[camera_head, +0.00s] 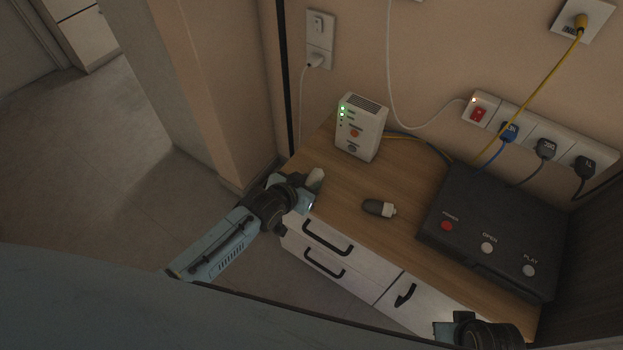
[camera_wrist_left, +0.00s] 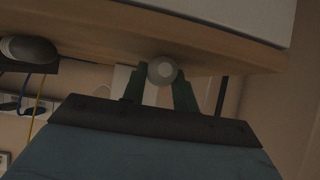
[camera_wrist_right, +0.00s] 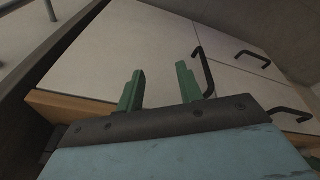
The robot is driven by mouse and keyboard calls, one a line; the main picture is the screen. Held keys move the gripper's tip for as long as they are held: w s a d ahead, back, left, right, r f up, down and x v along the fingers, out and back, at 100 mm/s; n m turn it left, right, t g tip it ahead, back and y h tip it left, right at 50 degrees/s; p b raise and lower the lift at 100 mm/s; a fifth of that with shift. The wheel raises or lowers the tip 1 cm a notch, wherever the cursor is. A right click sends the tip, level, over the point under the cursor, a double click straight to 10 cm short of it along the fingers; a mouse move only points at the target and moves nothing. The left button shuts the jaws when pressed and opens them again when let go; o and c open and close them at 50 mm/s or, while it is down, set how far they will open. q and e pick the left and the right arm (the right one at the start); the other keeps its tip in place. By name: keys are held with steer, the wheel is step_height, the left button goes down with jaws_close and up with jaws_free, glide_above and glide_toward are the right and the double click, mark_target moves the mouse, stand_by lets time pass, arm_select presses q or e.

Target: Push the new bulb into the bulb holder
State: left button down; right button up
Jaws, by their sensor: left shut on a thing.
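My left gripper (camera_head: 300,190) is at the left edge of the wooden counter in the head view, shut on a pale bulb (camera_head: 315,179). In the left wrist view the bulb's round, whitish end (camera_wrist_left: 162,70) shows between the green fingers. Another bulb-like thing (camera_head: 376,207), dark grey with a white end, lies on its side on the counter; a grey rounded body in the left wrist view (camera_wrist_left: 28,50) looks like it. I cannot make out a bulb holder in any view. My right gripper (camera_wrist_right: 159,88) is open and empty in front of the pale drawer fronts.
A white box with green lights (camera_head: 361,128) stands at the counter's back. A black box with buttons (camera_head: 493,230) covers its right side. Sockets with plugs and cables (camera_head: 527,133) line the wall. Drawers with black handles (camera_head: 340,262) are below. The counter's middle is mostly clear.

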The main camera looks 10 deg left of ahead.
mark_target(308, 183)
arm_select(q)
steer(key=shift+r, duration=0.1)
